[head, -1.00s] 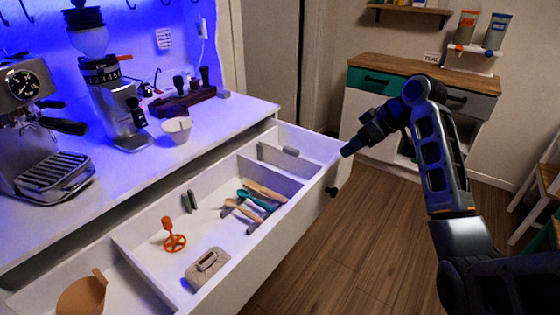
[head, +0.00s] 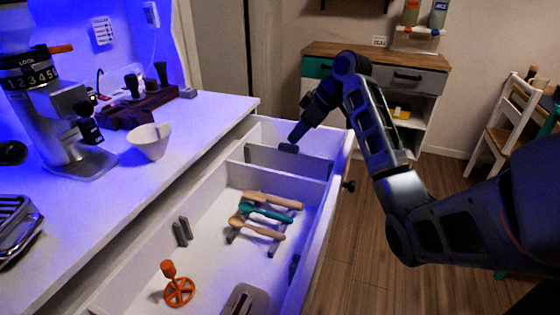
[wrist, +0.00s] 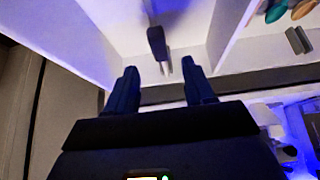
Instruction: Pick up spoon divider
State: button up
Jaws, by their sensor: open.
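My gripper (head: 298,136) is over that far compartment, pointing down toward the panel's top. In the wrist view my gripper (wrist: 160,72) is open and empty, with the grip piece just beyond and roughly between the two fingertips. I cannot tell whether they touch. In the head view, my gripper partly hides the top edge.
An orange tool (head: 179,290) and dark brackets (head: 181,232) are in the drawer. The counter holds a white cup (head: 150,140) and a grinder (head: 65,115).

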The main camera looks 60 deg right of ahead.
aim_at(290, 145)
jog(key=x, duration=0.7)
jog(key=shift+s+f, duration=0.1)
jog(key=shift+s, duration=0.2)
grip_shut()
